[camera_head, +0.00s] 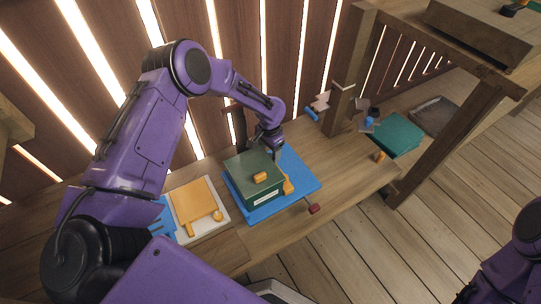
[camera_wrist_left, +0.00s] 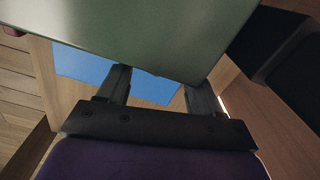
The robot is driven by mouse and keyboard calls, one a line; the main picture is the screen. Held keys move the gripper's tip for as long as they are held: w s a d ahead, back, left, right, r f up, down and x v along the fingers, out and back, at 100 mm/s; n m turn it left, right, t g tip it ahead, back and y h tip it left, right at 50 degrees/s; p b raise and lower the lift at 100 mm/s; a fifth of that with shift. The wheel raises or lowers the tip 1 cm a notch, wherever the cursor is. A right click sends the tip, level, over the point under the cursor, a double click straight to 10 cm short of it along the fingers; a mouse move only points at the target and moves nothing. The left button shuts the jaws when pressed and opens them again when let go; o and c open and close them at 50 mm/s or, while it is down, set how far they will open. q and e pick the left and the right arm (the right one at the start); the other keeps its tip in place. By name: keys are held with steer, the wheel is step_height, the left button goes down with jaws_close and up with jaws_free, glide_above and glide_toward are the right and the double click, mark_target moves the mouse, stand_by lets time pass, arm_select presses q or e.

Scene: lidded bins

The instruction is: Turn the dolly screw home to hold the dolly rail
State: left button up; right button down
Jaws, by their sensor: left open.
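A green lidded bin (camera_head: 240,190) with an orange handle and a white label stands on a flat blue base (camera_head: 307,184) on the bench. A small dark red knob (camera_head: 314,209) sits at the base's front right edge; I cannot tell if it is the dolly screw. The dolly rail cannot be made out for certain. My left gripper (camera_head: 271,154) is behind the bin's far right side, its fingertips partly hidden. In the left wrist view its fingers (camera_wrist_left: 158,88) are apart and empty, with the green lid (camera_wrist_left: 150,25) close in front and the blue base beyond. My right gripper is out of view.
An orange panel (camera_head: 193,200) lies on a white tray left of the bin. An orange piece (camera_head: 288,185) stands beside the bin. A teal bin (camera_head: 397,135), a wooden post (camera_head: 350,65) and an orange peg (camera_head: 380,156) are to the right.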

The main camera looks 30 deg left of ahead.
arm_select(q)
step_height(320, 180, down, 2)
steer(key=shift+d+f, duration=0.1)
steer(key=c, duration=1)
steer(key=shift+m, duration=1)
steer(key=shift+c, duration=0.2)
steer(key=shift+m, duration=0.6)
steer(key=o, duration=1)
steer(key=shift+o, duration=0.2)
